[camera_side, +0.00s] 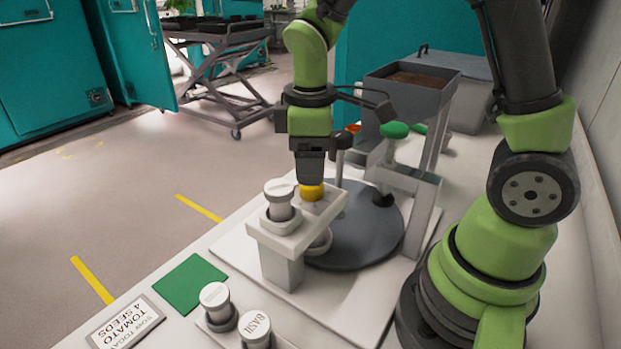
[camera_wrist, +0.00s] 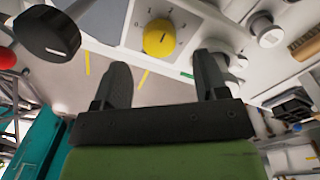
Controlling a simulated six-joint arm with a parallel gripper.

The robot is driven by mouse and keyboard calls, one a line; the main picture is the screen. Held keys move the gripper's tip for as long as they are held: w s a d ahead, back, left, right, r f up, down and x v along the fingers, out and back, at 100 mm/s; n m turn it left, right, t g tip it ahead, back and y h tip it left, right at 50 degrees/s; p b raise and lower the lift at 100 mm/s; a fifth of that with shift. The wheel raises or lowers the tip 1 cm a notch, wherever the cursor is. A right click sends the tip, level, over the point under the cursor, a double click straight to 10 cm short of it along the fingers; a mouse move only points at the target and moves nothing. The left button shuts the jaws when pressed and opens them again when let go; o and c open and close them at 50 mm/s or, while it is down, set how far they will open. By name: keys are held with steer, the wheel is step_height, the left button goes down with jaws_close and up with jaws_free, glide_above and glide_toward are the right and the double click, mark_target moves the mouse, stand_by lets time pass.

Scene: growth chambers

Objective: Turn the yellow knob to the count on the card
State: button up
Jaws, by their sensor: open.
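The yellow knob (camera_side: 312,191) sits on top of the white raised block (camera_side: 290,236) in the side view. In the wrist view the yellow knob (camera_wrist: 159,38) shows a dark pointer line and small marks around it on a white plate. My gripper (camera_side: 311,180) points down right above the knob in the side view; whether it touches the knob cannot be told. In the wrist view my gripper (camera_wrist: 160,85) has its two dark fingers wide apart with nothing between them. The card (camera_side: 126,322) at the bottom left reads "SOW TODAY TOMATO 4 SEEDS".
A white capped jar (camera_side: 279,200) stands on the block, close left of the knob. Two more jars, one labelled BASIL (camera_side: 256,331), stand in front. A green mat (camera_side: 190,283) lies on the bench. A dark turntable (camera_side: 350,240) and a soil hopper (camera_side: 410,88) are behind.

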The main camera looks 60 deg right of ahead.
mark_target(312, 189)
steer(key=shift+w+d+f, duration=0.1)
steer(key=shift+d+f, duration=0.05)
steer(key=shift+f, duration=2.05)
steer(key=c, duration=0.9)
steer(key=shift+c, duration=0.2)
